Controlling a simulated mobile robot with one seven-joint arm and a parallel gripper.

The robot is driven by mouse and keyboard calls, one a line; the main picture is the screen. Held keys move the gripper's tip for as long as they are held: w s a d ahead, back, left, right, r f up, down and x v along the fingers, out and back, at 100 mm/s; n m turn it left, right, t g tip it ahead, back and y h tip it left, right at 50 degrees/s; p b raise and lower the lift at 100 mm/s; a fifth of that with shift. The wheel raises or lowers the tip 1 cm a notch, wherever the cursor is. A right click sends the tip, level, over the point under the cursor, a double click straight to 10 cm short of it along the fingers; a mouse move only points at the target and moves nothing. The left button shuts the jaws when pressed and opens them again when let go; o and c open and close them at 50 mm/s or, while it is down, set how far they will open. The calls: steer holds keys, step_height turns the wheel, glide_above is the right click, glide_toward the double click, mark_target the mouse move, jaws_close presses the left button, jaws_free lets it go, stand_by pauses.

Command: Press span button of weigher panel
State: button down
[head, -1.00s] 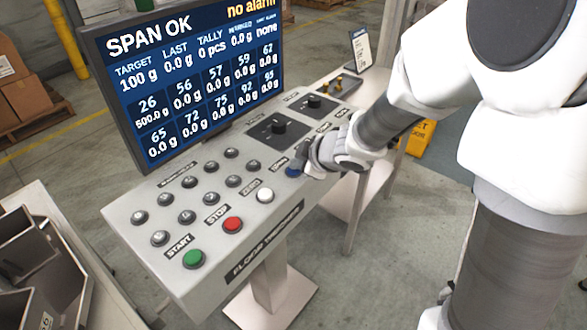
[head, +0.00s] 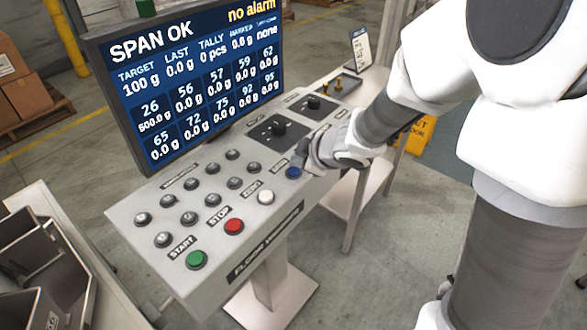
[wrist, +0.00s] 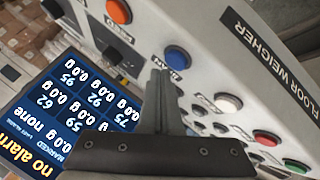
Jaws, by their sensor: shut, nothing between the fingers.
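The weigher panel (head: 215,200) is a sloped grey console with a screen (head: 190,75) reading "SPAN OK" and "no alarm". The span button is the blue button (head: 293,172) on its right part; it also shows in the wrist view (wrist: 177,56) with a dark label below it. My gripper (head: 306,160) is shut and empty, just beside and behind the blue button. In the wrist view the shut fingertips (wrist: 160,72) are close to the blue button and its label. Whether they touch the panel cannot be told.
Several other controls sit on the panel: a white button (head: 266,197), a red button (head: 233,226), a green button (head: 197,259) and dark knobs (head: 279,128). An orange button (wrist: 118,11) is near the fingers. Metal bins (head: 40,245) stand at left.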

mark_target(298, 173)
steer(key=shift+r+p, duration=2.6)
steer(key=shift+p, duration=0.1)
steer(key=shift+f, duration=0.1)
